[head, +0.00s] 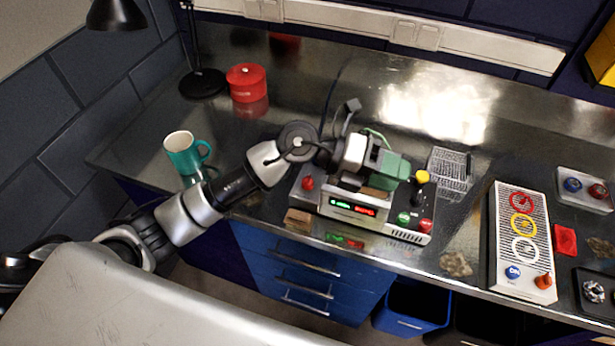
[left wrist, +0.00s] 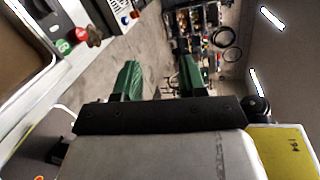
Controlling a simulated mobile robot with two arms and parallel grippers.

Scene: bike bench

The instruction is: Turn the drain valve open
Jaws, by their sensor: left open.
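No part is clearly marked as the drain valve, so I cannot tell which control it is. A grey machine (head: 357,209) on the bench has a red knob (head: 308,183) on its left, a yellow-topped lever (head: 422,177), and green and red buttons (head: 426,225) at its right front. My left gripper (head: 392,169), with green fingers, is above the machine and hides part of its top. In the left wrist view its fingers (left wrist: 160,78) are apart with nothing between them. My right gripper is not in view.
A panel (head: 507,240) with red, yellow and white rings and an orange knob (head: 544,282) lies right of the machine. A teal mug (head: 183,152), a red tin (head: 246,82) and a lamp are at left. The bench's back middle is clear.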

